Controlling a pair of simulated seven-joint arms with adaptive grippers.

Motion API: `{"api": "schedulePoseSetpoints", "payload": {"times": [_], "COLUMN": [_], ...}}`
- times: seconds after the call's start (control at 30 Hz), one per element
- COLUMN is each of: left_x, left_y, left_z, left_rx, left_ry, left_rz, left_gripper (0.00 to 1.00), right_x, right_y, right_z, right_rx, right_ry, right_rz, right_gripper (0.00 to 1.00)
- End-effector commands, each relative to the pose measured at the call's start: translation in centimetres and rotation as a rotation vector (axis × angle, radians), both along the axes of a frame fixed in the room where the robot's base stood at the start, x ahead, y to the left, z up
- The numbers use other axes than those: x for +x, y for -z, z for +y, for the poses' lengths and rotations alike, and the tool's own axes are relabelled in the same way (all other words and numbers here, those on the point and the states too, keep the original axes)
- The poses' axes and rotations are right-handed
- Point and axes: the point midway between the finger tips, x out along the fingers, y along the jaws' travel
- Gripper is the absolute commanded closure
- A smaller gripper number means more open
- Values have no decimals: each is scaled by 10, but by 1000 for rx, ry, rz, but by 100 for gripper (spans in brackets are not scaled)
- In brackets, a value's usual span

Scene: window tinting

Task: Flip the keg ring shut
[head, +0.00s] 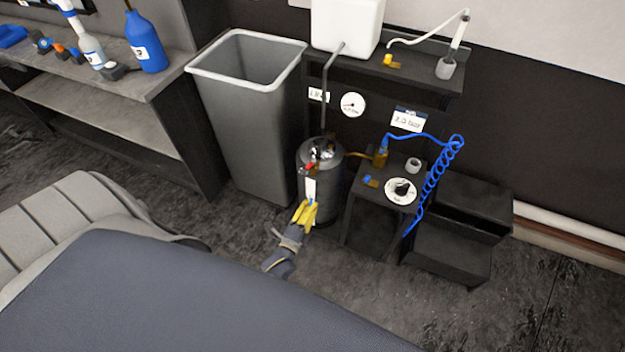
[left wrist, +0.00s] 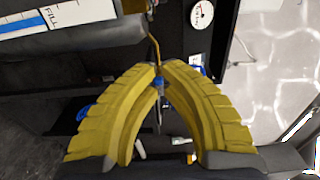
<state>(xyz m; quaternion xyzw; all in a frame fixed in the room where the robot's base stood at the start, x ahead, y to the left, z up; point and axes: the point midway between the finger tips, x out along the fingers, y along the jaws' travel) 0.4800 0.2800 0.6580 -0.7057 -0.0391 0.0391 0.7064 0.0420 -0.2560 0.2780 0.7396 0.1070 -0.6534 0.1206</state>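The dark metal keg (head: 325,190) stands upright on the floor in the head view, with a pale label strip on its front. A small red part (head: 310,166) shows near its top; I cannot make out the ring clearly. My left gripper (head: 308,205), with yellow fingers, is in front of the keg's lower label; touching cannot be told. In the left wrist view its fingertips (left wrist: 161,68) come together with nothing clearly held. A blue piece (left wrist: 158,82) shows at the tips, probably behind them. The keg's side (left wrist: 70,45) with its FILL label is at upper left there. My right gripper is not in view.
A grey bin (head: 250,120) stands left of the keg. A black stand (head: 375,215) with a brass fitting and coiled blue hose (head: 447,175) is on the right. A shelf with a white tank (head: 347,22) is above. A dark blue-grey surface (head: 180,300) fills the foreground.

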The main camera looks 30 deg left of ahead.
Motion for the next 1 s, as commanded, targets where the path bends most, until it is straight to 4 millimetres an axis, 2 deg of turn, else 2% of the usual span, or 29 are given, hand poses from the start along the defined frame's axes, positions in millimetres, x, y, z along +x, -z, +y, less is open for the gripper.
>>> {"api": "schedulePoseSetpoints", "payload": {"times": [0.17,0.7,0.8,1.0], "left_x": [14,102,101,103], "left_y": [-1,-1,0,0], "left_z": [2,14,29,44], "left_rx": [0,0,3,0], "left_ry": [0,0,0,0], "left_rz": [-1,0,1,1], "left_gripper": [100,100,100,100], "right_x": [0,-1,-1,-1], "right_y": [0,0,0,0], "right_z": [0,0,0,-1], "right_rx": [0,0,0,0], "right_ry": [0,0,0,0], "right_rz": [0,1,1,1], "right_gripper": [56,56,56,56]}}
